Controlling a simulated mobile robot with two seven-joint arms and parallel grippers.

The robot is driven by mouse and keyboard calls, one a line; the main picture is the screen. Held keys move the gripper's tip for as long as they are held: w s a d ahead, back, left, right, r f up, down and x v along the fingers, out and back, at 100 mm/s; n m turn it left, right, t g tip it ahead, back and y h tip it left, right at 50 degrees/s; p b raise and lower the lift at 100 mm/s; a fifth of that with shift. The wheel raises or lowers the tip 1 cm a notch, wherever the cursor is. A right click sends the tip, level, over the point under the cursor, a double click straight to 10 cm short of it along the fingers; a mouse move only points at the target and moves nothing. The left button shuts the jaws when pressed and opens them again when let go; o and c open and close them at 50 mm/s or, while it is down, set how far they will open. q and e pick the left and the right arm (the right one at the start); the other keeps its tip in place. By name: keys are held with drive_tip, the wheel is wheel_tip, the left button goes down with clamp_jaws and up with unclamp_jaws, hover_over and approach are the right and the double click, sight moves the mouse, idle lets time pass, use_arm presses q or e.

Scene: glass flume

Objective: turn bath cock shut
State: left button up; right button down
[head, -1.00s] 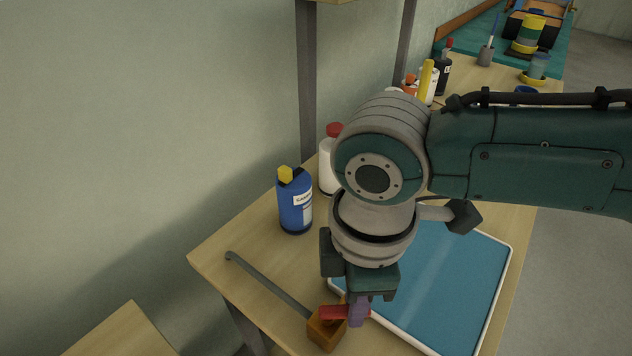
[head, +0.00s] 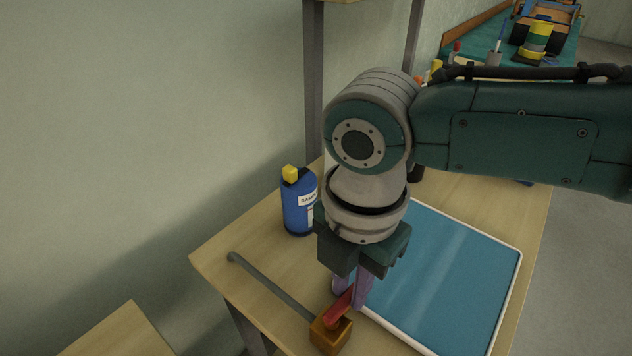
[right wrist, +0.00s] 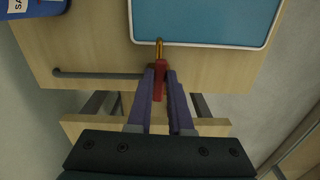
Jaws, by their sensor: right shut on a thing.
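The bath cock stands near the front edge of the wooden table. It has an orange-brown block (head: 330,336), a red lever (head: 338,308) on top and a grey pipe (head: 272,285) running away to the upper left. The lever slants up to the right in the head view, roughly across the pipe's line. My right gripper (head: 350,296) points down with its purple fingers shut on the red lever. In the right wrist view the lever (right wrist: 160,78) sits between the fingertips (right wrist: 162,76). The fingers hide part of the lever. My left gripper is out of view.
A blue bottle with a yellow cap (head: 299,203) stands behind the pipe. A blue white-rimmed tray (head: 450,275) lies close right of the cock. The table (head: 225,263) ends just in front of the cock. A grey post (head: 314,80) rises behind.

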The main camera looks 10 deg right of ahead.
sight(346, 294)
drive_tip(key=shift+a+n, duration=0.2)
drive_tip(key=shift+n, duration=0.2)
drive_tip(key=c, duration=0.8)
unclamp_jaws()
drive_tip(key=shift+r, duration=0.1)
wheel_tip(346, 294, up, 10)
drive_tip(key=shift+f+p, duration=0.1)
drive_tip(key=shift+p, duration=0.5)
